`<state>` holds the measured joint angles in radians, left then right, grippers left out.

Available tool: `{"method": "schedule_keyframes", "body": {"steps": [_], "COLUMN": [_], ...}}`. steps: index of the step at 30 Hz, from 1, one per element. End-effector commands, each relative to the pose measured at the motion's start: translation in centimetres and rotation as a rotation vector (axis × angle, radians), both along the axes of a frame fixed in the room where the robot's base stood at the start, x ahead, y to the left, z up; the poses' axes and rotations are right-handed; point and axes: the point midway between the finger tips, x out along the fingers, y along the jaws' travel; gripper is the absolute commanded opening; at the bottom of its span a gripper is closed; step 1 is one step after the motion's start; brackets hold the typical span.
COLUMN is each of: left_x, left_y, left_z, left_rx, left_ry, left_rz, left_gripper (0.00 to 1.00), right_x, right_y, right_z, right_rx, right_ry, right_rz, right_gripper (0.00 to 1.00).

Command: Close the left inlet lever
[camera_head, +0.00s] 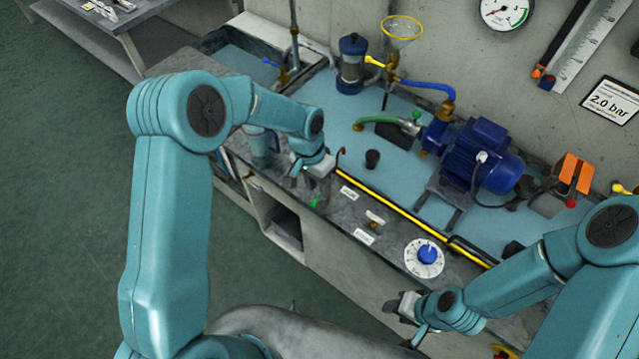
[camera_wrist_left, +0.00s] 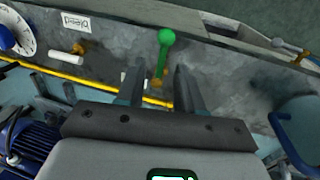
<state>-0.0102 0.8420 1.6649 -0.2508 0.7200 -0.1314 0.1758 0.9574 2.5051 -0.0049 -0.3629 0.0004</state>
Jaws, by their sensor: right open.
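A small lever with a green knob (camera_wrist_left: 166,38) stands on the grey front ledge of the bench in the left wrist view; it also shows in the head view (camera_head: 315,203). My left gripper (camera_wrist_left: 161,76) is open, and its two fingers point toward the lever, one on each side of the stem's line. Whether they touch it I cannot tell. The fingers are hard to make out in the head view. My right gripper (camera_head: 407,311) is open and empty in front of the bench, below the dial. No label readably names the left inlet lever.
A yellow rail (camera_head: 400,214) edges the blue bench top. A white dial with a blue knob (camera_head: 427,255) and small labels sit on the ledge. The blue pump motor (camera_head: 482,157), a glass filter (camera_head: 352,63) and a green-handled valve (camera_head: 378,123) stand behind.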

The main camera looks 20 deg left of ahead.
Motion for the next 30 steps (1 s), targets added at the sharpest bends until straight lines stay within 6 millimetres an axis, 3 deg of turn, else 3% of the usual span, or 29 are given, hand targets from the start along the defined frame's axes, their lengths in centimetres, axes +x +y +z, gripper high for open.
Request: {"method": "schedule_keyframes", "body": {"steps": [5,13,17,30], "left_x": [0.1,0.2,0.1,0.2], "left_y": [-0.3,-0.3,-0.3,-0.3], "left_z": [-1.4,-1.5,-1.5,-1.5], "left_rx": [-0.001,0.0,0.0,-0.001], "left_ry": [0.001,-0.001,-0.001,-0.003], "left_rz": [0.001,0.001,0.001,0.002], "left_gripper": [0.36,0.36,0.0,0.0], "right_x": [0.0,0.0,0.0,0.0], "right_y": [0.0,0.0,0.0,0.0], "right_z": [0.3,0.3,0.3,0.2], "right_rx": [0.0,0.0,0.0,0.0], "right_ry": [0.0,0.0,0.0,0.0], "right_rz": [0.0,0.0,0.0,0.0], "right_gripper": [0.43,0.43,0.43,0.43]}}
